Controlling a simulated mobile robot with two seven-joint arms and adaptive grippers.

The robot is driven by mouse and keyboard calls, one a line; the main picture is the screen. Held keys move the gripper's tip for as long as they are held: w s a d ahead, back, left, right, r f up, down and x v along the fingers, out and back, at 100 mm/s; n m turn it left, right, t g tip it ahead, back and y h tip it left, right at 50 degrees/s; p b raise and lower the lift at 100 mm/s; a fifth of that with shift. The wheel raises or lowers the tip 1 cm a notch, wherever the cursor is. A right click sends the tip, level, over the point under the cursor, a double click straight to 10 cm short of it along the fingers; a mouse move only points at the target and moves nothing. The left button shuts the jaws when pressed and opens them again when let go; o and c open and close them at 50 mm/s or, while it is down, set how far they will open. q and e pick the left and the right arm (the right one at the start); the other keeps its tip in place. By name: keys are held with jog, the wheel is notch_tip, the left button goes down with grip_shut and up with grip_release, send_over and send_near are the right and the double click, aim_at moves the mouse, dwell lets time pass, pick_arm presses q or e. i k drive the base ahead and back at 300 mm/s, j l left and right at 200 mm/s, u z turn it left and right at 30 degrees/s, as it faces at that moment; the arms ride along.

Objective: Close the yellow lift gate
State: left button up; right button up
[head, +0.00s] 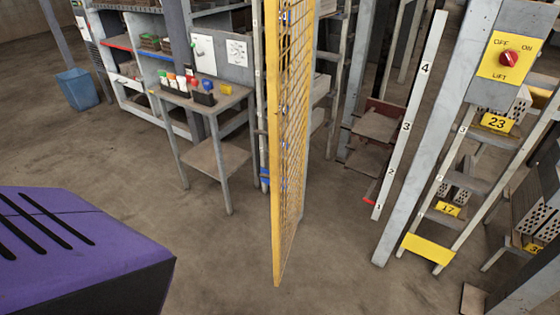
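The yellow lift gate (276,150) is a tall yellow frame with wire mesh. It stands upright in the middle of the head view, swung out toward me and seen nearly edge-on. Its far side is at a grey post, and the opening to its right is uncovered. Its top is cut off by the picture. Neither of my grippers shows in the head view. I cannot tell whether they are open or shut.
A grey table (208,100) with coloured bottles stands left of the gate. A blue bin (77,89) is at the far left. A lift switch box (508,56) sits on a grey post at the right. Shelves with hollow bricks stand at the right edge. The floor before the gate is clear.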

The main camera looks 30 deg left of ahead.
aim_at(272, 15)
jog(key=i+j, duration=0.1)
jog(key=j, duration=2.25)
jog(key=k+l, duration=0.15)
jog(key=k, duration=0.05)
